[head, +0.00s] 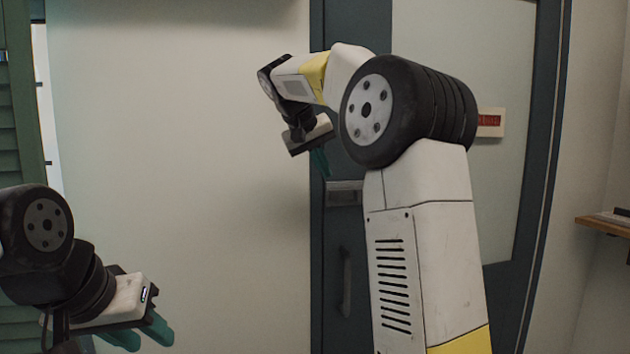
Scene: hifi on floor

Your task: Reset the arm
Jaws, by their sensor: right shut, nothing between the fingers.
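My right arm (425,230) rises from the bottom right and bends at a black joint, reaching left at the top middle. Its right gripper (321,163) points down in front of the dark door frame, with its teal fingers together and nothing visible between them. My left arm's black joint (45,225) shows at the lower left edge. The left gripper (142,337) is low at the left, its two teal fingers apart and empty. Most of the left arm is out of view.
A dark blue door frame (345,250) with a handle (345,282) stands behind my right arm. A small red sign (489,121) is on the pale panel. Green shutters (15,120) are at the left, and a wooden shelf (603,226) is at the right edge.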

